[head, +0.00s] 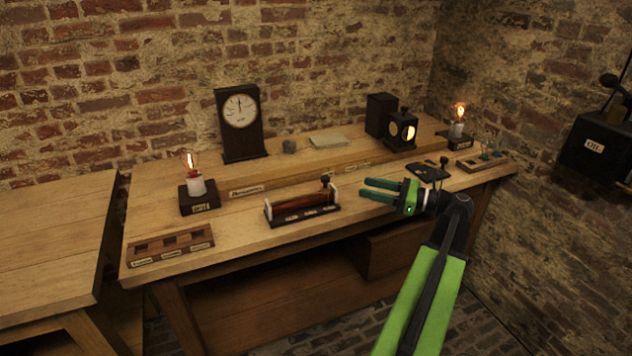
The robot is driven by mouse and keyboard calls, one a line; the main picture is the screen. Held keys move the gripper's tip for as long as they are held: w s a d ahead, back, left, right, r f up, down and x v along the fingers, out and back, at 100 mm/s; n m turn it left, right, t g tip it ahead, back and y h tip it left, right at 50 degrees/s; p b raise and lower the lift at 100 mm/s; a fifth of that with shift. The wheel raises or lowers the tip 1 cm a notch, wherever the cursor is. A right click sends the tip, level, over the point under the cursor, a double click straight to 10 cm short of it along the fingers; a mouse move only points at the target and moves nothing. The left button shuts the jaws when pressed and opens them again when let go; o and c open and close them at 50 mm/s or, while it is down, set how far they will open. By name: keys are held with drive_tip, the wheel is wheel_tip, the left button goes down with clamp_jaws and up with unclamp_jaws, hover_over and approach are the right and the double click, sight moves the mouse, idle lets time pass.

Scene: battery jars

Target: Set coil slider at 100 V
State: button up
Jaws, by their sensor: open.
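The coil (301,203) is a reddish-brown wound cylinder between white end pieces on a dark base, near the bench's front edge. Small pale labels run along the base front, too small to read. The slider (325,181) is a small dark knob on top, at the coil's right end. My gripper (364,189), with green fingers, is open and empty. It lies to the right of the coil, pointing left towards it, and appears apart from it.
A lit lamp (196,188) stands left of the coil and another (457,122) at the far right. A clock (240,124), a dark lantern (402,131) and a slotted wooden rack (171,246) are on the bench (240,238). Bare wood lies between rack and coil.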

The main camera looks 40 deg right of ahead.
sight(325, 184)
drive_tip(key=x, duration=1.7)
clamp_jaws()
idle(0.6)
